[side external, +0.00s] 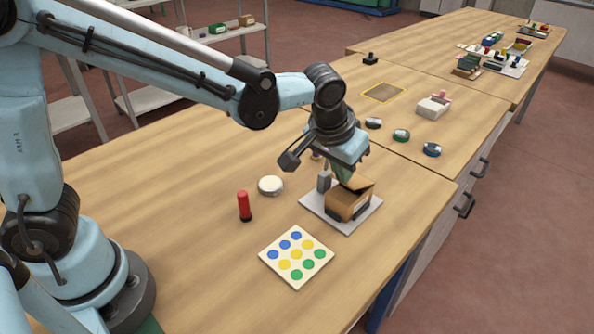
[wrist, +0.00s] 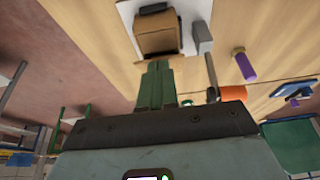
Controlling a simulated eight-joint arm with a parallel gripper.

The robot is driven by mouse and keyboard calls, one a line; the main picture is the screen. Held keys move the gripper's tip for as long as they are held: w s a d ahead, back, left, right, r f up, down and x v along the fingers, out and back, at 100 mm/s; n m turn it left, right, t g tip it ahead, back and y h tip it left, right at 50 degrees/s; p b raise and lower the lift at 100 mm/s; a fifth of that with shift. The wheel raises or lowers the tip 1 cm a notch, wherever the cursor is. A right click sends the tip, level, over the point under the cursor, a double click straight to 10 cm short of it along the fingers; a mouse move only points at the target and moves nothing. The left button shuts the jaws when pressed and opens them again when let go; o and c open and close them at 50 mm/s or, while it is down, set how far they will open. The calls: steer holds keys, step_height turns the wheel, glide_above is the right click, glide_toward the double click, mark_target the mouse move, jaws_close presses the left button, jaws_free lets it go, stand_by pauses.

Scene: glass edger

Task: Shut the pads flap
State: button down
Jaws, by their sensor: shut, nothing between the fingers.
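A brown box (side external: 342,207) with a flap (side external: 358,187) stands on a white plate (side external: 312,203) near the table's front edge. The flap looks tilted, partly raised over the box top; its exact angle is hard to tell. I cannot read any label naming it the pads flap. The box also shows in the wrist view (wrist: 157,43), just beyond my fingertips. My gripper (side external: 343,173) is shut and empty, pointing down close above the box. Its green fingers show together in the wrist view (wrist: 157,66). Whether they touch the flap I cannot tell.
A grey block (side external: 324,182) stands on the plate beside the box. Several small round items, including a blue one (side external: 432,150), lie behind. Table left is clear.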

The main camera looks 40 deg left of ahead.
steer(key=s+f+t, duration=0.1)
steer(key=t, duration=0.1)
steer(key=s+f+t, duration=0.1)
steer(key=f, duration=0.1)
steer(key=shift+t, duration=0.4)
steer(key=shift+s+f, duration=0.2)
steer(key=shift+f, duration=0.45)
steer(key=shift+r, duration=0.2)
steer(key=w+r+v, duration=0.2)
steer(key=v, duration=1.2)
steer(key=s+a+f, duration=0.1)
steer(key=a+f, duration=0.1)
steer(key=a, duration=0.5)
steer(key=s+a+f, duration=0.2)
steer(key=a, duration=0.5)
steer(key=shift+s+a+f+g, duration=0.25)
steer(key=shift+s+g, duration=0.05)
steer(key=shift+g, duration=0.1)
